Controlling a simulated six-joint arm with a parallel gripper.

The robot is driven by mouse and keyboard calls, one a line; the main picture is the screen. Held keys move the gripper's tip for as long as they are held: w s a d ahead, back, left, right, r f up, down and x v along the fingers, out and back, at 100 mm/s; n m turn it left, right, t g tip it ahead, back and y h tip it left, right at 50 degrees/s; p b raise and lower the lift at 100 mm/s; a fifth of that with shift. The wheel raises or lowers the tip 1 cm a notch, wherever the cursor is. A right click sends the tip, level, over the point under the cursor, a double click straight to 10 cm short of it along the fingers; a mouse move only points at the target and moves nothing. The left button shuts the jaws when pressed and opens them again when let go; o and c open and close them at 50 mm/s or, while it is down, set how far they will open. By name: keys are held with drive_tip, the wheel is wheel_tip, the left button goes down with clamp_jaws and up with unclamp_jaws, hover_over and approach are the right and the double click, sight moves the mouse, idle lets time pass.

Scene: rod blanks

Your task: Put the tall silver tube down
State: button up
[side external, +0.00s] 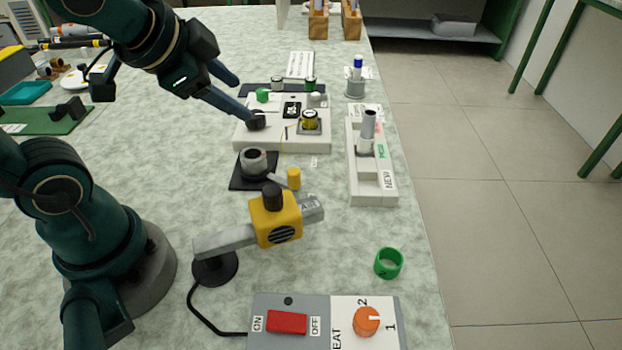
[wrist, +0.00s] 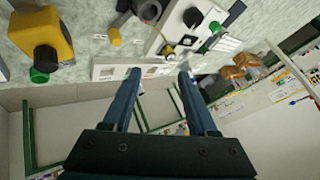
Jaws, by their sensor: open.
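The tall silver tube (side external: 369,123) stands, leaning slightly, in the white rack (side external: 379,187) marked NEW, at the right side of the table in the side view. A wider grey collar surrounds its lower part. My gripper (side external: 244,102) is open and empty, to the left of the tube and apart from it, over the white panel. In the wrist view my gripper (wrist: 160,75) shows two spread fingers with nothing held between them. The white rack (wrist: 125,70) lies beyond the fingertips there; I cannot clearly make out the tube in that view.
A white panel (side external: 290,145) with knobs and small cylinders is below my fingers. A yellow heater head (side external: 275,222), a green ring (side external: 388,263) and a switch box (side external: 325,325) are nearer. A blue-topped piece (side external: 356,75) stands behind the rack. The table edge is right of it.

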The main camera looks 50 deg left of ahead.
drive_tip(key=s+d+f+n+g+h, duration=0.2)
drive_tip(key=s+d+n, duration=0.2)
drive_tip(key=s, duration=0.3)
drive_tip(key=shift+s+d+n, duration=0.2)
drive_tip(key=shift+d+n, duration=0.15)
drive_tip(key=shift+n, duration=0.35)
drive_tip(key=shift+f, duration=0.1)
